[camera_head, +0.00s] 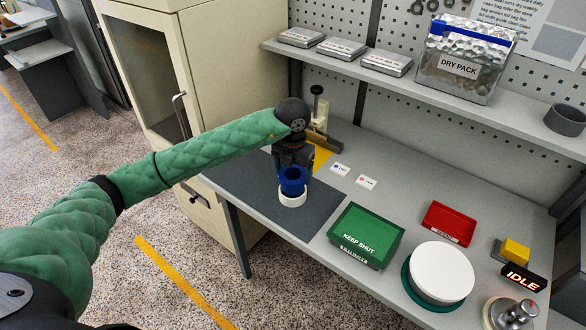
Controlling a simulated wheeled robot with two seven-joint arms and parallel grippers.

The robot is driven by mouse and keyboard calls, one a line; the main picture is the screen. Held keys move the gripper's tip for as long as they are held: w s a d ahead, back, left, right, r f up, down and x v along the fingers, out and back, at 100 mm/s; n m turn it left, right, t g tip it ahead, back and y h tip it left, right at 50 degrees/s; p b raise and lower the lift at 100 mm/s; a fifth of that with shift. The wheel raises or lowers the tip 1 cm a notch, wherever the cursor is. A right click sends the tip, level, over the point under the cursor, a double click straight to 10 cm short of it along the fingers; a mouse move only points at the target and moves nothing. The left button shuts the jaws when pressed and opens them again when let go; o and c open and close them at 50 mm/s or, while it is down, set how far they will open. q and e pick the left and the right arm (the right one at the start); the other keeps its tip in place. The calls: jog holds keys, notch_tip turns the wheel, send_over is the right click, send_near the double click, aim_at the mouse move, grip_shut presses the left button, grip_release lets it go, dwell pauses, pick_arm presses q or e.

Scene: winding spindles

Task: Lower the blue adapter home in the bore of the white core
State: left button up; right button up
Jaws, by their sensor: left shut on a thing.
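The white core (292,198) stands upright on the dark mat (262,205) at the left part of the bench. The blue adapter (291,179) is at the top of the core, with its open ring facing up; I cannot tell how deep it sits in the bore. My left gripper (293,168) points down from above and is shut on the blue adapter. The fingertips are small and partly hidden by the wrist and the adapter. My right gripper is not in view.
A green box (366,235), a red tray (449,223) and a white disc (441,271) on a green base stand to the right. A clamp-like stand (318,112) is behind my wrist. The mat is otherwise clear.

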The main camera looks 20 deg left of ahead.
pick_arm(q)
jog(key=shift+f, duration=0.9)
jog(key=shift+f+b, duration=0.35)
jog(key=shift+f, duration=0.3)
jog(key=shift+f+b, duration=0.15)
jog(key=shift+b, duration=0.15)
jog(key=shift+f, duration=0.2)
jog(key=shift+f+b, duration=0.1)
jog(key=shift+b, duration=0.2)
jog(key=shift+f, duration=0.1)
jog(key=o, duration=1)
jog(key=shift+r+b, duration=0.4)
jog(key=shift+r, duration=0.05)
notch_tip(320, 180, up, 7)
jog(key=b, duration=0.2)
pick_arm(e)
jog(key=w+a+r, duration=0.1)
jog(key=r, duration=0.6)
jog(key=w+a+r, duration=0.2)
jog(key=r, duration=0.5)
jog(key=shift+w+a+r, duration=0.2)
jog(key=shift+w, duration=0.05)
